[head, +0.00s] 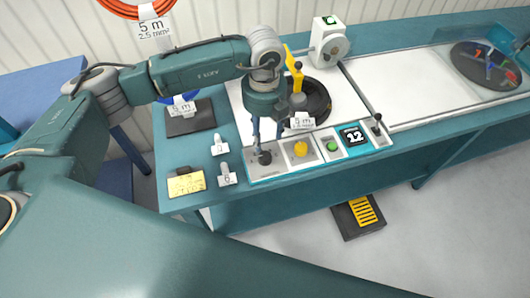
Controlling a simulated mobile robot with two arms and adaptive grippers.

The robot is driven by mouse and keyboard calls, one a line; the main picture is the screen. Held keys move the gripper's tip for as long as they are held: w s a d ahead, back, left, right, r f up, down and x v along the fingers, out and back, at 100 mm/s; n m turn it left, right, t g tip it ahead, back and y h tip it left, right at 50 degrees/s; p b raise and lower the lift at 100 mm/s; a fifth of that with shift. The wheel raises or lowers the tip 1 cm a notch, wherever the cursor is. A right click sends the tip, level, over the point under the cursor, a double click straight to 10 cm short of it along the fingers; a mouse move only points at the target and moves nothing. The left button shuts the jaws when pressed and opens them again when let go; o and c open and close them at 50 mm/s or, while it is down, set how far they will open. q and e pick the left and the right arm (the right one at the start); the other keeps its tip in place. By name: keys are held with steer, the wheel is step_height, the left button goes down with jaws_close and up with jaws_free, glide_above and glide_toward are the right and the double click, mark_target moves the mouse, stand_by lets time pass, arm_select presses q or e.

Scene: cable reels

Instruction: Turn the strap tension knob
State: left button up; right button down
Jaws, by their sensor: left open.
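A control panel (282,172) lies along the front edge of the teal bench. It carries a dark knob (264,158) at its left end, a yellow knob (300,149), a green button (332,146), a display reading 12 (353,136) and a small lever (377,119). No label shows which knob sets strap tension. My left gripper (267,143) points down at the dark knob, its fingers apart just above or around it. I cannot tell whether they touch it. My right gripper is not in view.
A black cable coil (313,100) and a yellow upright part (294,70) stand behind the panel. Tagged small pieces (224,174) and a yellow note (187,184) lie to the left. A white dispenser (328,42) stands behind. A pedal (362,212) sits on the floor.

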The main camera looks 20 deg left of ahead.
mark_target(265, 156)
arm_select(q)
step_height(265, 156, down, 9)
steer(key=p, duration=0.3)
steer(key=shift+d+f, duration=0.1)
steer(key=shift+f, duration=0.7)
steer(key=c, duration=1.2)
